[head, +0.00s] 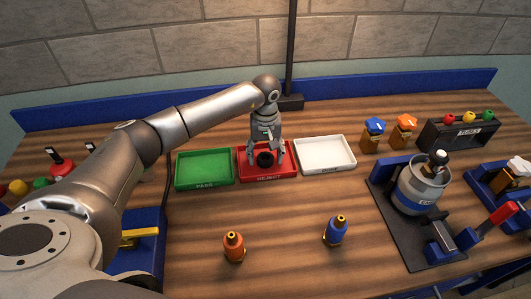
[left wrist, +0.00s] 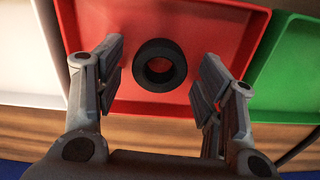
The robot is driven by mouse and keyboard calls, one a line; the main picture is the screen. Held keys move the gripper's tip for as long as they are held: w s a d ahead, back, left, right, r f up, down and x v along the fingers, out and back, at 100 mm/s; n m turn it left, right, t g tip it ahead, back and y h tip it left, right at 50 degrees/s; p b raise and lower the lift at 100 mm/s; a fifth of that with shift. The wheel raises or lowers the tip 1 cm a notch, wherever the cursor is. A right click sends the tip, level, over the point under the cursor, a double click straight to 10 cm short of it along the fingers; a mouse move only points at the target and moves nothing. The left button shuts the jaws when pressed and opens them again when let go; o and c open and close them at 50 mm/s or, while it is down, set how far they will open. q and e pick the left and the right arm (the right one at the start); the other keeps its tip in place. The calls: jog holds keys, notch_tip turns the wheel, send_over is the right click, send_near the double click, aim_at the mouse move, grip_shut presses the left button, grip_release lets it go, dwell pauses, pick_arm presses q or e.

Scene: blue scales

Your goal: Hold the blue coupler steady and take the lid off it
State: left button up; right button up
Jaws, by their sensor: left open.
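The blue coupler (head: 336,232) stands upright on the wooden table at front centre-right, with an orange and dark top; I cannot tell its lid apart. My left gripper (head: 265,154) is over the red reject tray (head: 246,175), well behind the coupler. It also shows in the left wrist view (left wrist: 160,85), with its fingers apart. A black ring (left wrist: 160,66) lies between the fingers, over the red tray floor, with gaps on both sides; it shows in the head view too (head: 265,160). My right gripper is in neither view.
An orange coupler (head: 234,247) stands left of the blue one. A green tray (head: 204,171) and a white tray (head: 325,155) flank the red one. A metal canister (head: 421,182) stands in a dark fixture at right. The table between trays and couplers is clear.

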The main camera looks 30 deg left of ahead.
pick_arm(q)
jog(key=shift+r+p, duration=0.6)
jog(key=shift+p, duration=0.05)
notch_tip(320, 180, up, 12)
jog(key=b, duration=0.4)
jog(key=shift+f, duration=0.15)
